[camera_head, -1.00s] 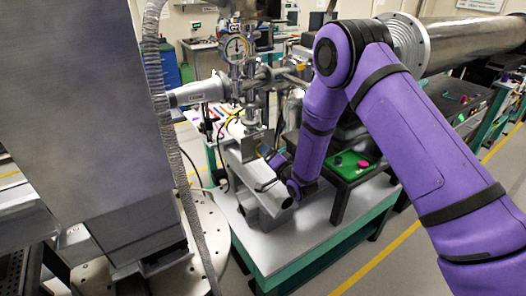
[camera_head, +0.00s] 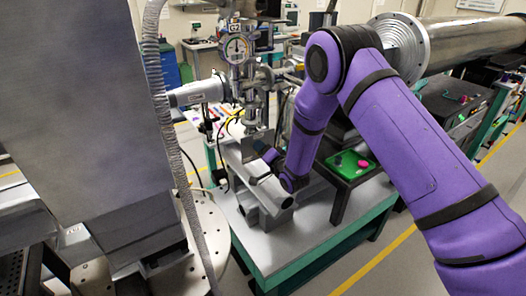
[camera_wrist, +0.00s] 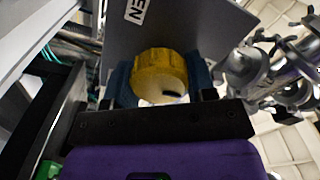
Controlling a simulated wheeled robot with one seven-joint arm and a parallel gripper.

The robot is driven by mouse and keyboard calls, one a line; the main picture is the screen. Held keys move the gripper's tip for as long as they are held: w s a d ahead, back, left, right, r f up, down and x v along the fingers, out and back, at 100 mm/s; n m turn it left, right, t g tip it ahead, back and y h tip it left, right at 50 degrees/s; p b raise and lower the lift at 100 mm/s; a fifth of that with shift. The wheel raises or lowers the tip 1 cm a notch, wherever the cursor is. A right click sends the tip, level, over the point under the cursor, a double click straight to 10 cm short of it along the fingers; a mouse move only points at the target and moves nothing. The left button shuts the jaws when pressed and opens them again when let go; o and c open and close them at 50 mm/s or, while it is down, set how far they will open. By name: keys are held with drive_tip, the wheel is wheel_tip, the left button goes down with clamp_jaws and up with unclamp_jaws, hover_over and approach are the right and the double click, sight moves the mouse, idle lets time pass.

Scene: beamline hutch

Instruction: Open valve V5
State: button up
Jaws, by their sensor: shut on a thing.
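A yellow round knob (camera_wrist: 160,72) sits between the two dark blue fingers of my gripper (camera_wrist: 160,82) in the wrist view. The fingers press on its left and right sides, so my gripper is shut on it. Behind the knob is a grey plate (camera_wrist: 185,32) with dark letters ending in "EN"; the rest of the label is cut off. In the head view my gripper (camera_head: 265,152) is low beside the grey beamline hardware on the bench. The knob is hidden there, and no V5 marking is readable.
A round gauge (camera_head: 237,48) and metal pipework stand above the teal-edged bench (camera_head: 300,235). A large grey housing (camera_head: 90,110) and a braided hose (camera_head: 170,130) fill the left side.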

drive_tip(key=shift+n, duration=0.3)
drive_tip(key=n, duration=1.1)
drive_tip(key=shift+s+n, duration=0.1)
drive_tip(key=shift+n, duration=0.3)
drive_tip(key=n, duration=0.6)
drive_tip(key=shift+a, duration=0.15)
drive_tip(key=n, duration=0.5)
drive_tip(key=shift+f, duration=0.1)
drive_tip(key=shift+n, duration=0.4)
drive_tip(key=o, duration=0.9)
